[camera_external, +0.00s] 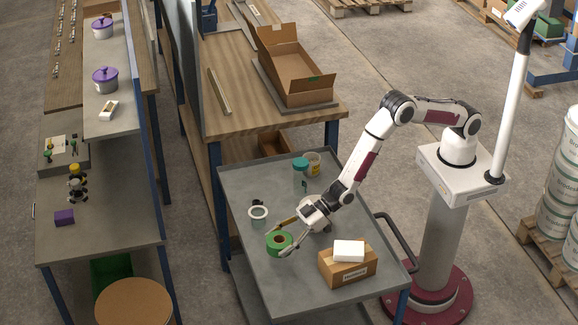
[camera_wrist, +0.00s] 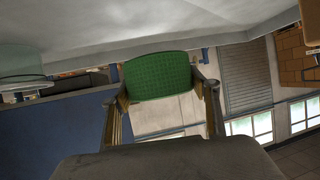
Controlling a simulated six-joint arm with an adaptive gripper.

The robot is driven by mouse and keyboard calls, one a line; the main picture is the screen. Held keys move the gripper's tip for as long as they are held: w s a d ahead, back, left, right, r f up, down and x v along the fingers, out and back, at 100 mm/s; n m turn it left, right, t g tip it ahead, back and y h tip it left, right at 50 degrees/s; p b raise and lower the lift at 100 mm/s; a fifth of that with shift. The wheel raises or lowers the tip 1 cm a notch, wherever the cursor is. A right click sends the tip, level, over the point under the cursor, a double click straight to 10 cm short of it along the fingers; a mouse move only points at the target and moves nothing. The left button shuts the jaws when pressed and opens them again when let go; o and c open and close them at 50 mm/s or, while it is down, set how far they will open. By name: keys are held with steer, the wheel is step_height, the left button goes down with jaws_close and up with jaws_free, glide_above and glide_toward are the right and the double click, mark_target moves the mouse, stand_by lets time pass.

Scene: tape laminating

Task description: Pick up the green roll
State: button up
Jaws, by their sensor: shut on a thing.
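The green roll (camera_external: 274,246) is a short ring of tape with a brown core, above or on the grey cart top (camera_external: 240,190). My gripper (camera_external: 281,241) has its two fingers on either side of the roll and is shut on it. In the wrist view the green side of the roll (camera_wrist: 158,76) fills the space between the fingertips of my gripper (camera_wrist: 160,92). I cannot tell from these views whether the roll touches the cart top.
A cardboard box (camera_external: 345,268) with a white box (camera_external: 349,251) on top is at the front right. The front left is clear.

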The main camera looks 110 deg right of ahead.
steer(key=shift+r, duration=2.15)
